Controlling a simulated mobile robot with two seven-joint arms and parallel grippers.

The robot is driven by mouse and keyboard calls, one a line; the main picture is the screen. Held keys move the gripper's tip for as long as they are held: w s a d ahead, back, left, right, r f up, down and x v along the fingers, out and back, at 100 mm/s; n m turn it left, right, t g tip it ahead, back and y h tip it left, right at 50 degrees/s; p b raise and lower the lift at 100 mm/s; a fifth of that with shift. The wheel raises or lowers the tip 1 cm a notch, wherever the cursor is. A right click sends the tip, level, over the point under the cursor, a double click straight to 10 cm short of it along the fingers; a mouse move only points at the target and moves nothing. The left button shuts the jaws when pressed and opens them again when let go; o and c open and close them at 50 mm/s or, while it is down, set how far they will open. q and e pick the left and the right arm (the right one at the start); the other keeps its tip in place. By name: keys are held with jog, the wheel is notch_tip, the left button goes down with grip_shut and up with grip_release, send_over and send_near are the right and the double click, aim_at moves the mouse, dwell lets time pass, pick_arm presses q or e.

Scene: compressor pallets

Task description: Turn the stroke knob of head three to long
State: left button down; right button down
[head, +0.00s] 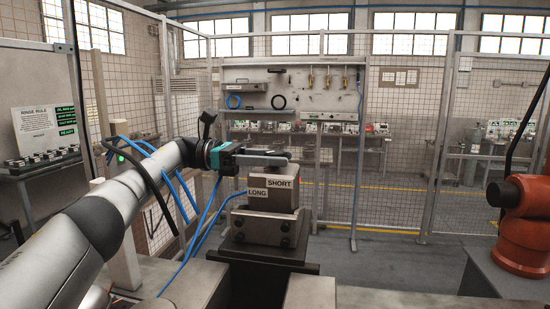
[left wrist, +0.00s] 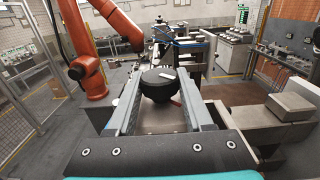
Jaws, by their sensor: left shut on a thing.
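A grey head block (head: 267,226) stands on a dark pedestal in the middle of the head view. Its plates read SHORT (head: 280,183) on the right and LONG (head: 258,194) on the left. My left gripper (head: 280,160) lies level over the block's top, its fingers shut on the stroke knob. In the left wrist view the round black knob (left wrist: 160,88) sits between the two grey fingers, with a white mark on its top. A small reddish piece (left wrist: 177,101) shows beside it. In the head view the fingers mostly hide the knob. My right gripper is not in view.
An orange robot arm (head: 525,215) stands at the right. Blue hoses (head: 206,220) hang by my left arm and the block. A wire mesh fence (head: 395,190) stands behind, with a workbench and tool panel. A rinse rule sign (head: 40,120) is at the left.

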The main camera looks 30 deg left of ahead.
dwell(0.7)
pick_arm(q)
jog(key=shift+c, duration=1.5)
grip_release()
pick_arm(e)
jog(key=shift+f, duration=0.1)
